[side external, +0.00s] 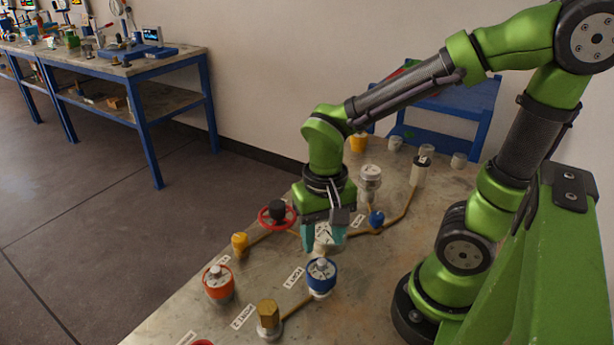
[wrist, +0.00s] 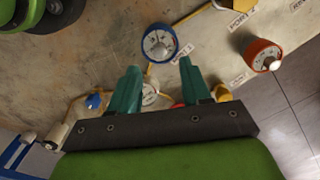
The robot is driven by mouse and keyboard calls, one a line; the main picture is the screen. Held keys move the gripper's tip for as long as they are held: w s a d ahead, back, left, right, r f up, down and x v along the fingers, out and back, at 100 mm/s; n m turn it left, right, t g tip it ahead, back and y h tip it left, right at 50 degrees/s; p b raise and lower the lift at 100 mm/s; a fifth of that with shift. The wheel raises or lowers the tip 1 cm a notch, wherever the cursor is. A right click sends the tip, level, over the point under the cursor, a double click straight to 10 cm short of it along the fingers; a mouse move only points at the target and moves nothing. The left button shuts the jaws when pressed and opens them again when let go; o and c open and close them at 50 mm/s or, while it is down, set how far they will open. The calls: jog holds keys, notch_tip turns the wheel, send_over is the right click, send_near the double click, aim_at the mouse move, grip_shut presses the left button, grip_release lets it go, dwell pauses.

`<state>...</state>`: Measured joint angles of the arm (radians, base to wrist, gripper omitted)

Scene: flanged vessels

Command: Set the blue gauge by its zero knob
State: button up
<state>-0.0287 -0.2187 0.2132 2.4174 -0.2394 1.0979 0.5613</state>
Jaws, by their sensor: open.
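The blue gauge (side external: 322,280) stands upright on the metal bench top, a blue ring around a white face. It also shows in the wrist view (wrist: 147,45), at the top centre just beyond my fingertips. Its zero knob (side external: 322,262) seems to be the small piece at the middle of the face; its details are too small to read. My gripper (side external: 322,242) points down with its teal fingers apart and empty, behind the blue gauge and apart from it. A white-faced gauge (wrist: 150,93) lies below and between the fingers, partly hidden by them.
An orange gauge (side external: 218,287) and a brass hex fitting (side external: 268,314) stand near the blue gauge. A red handwheel (side external: 277,217), a yellow cap (side external: 240,243) and a small blue knob (side external: 376,219) surround my gripper. Pipes and labels lie between them.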

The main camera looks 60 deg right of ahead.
aim_at(318, 260)
notch_tip(318, 260, up, 11)
dwell(0.4)
jog(key=d+n+t, duration=0.1)
jog(key=t, duration=0.1)
jog(key=w+n+t+y, duration=0.1)
jog(key=t, duration=0.1)
jog(key=d+n+t+y, duration=0.1)
jog(key=t, duration=0.2)
jog(key=shift+w+d+n, duration=0.3)
jog(key=shift+d, duration=0.05)
dwell(1.1)
